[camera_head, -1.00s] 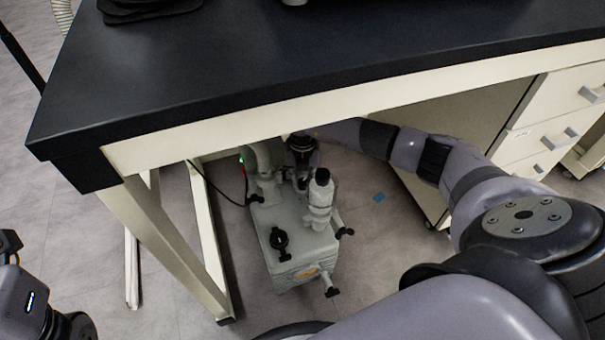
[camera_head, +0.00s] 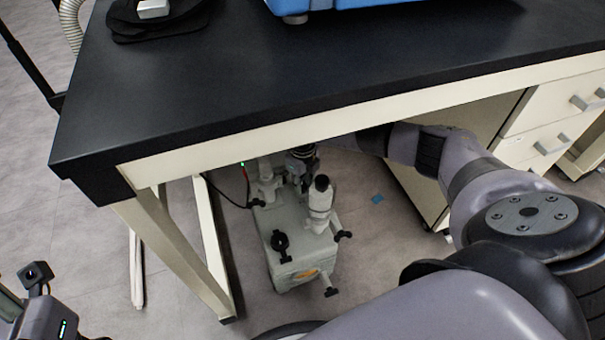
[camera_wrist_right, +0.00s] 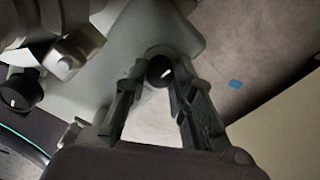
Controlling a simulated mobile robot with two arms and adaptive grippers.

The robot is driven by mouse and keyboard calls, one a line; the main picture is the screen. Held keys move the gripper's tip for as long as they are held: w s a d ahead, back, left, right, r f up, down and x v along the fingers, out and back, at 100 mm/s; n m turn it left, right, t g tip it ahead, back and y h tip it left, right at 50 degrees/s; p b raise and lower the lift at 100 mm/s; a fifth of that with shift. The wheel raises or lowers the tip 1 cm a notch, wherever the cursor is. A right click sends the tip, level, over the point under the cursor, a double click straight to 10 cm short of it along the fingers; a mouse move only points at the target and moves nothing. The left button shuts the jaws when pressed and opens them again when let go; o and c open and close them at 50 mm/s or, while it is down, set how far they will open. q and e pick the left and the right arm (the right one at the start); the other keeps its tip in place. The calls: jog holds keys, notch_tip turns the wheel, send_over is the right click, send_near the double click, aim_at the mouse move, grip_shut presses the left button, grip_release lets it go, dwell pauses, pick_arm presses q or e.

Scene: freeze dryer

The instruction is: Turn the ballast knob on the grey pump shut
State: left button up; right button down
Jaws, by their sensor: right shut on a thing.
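The grey pump (camera_head: 290,250) stands on the floor under the black-topped bench. My right arm reaches under the bench, and its gripper (camera_head: 299,181) is at the back of the pump's top. The head view hides this knob behind the gripper. Part of my left wrist shows at the lower left of the head view, but its fingers are out of the picture.
A bottle-like filter (camera_head: 320,205) rises beside the gripper. Another marked black knob (camera_wrist_right: 20,90) shows in the wrist view. A blue square (camera_head: 377,198) lies on the floor.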

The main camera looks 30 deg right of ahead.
aim_at(303, 185)
jog(key=shift+d+n, duration=0.1)
jog(key=shift+n, duration=0.5)
jog(key=c, duration=1.3)
grip_release()
jog(key=shift+c, duration=0.2)
jog(key=shift+r, duration=0.1)
notch_tip(303, 185, up, 12)
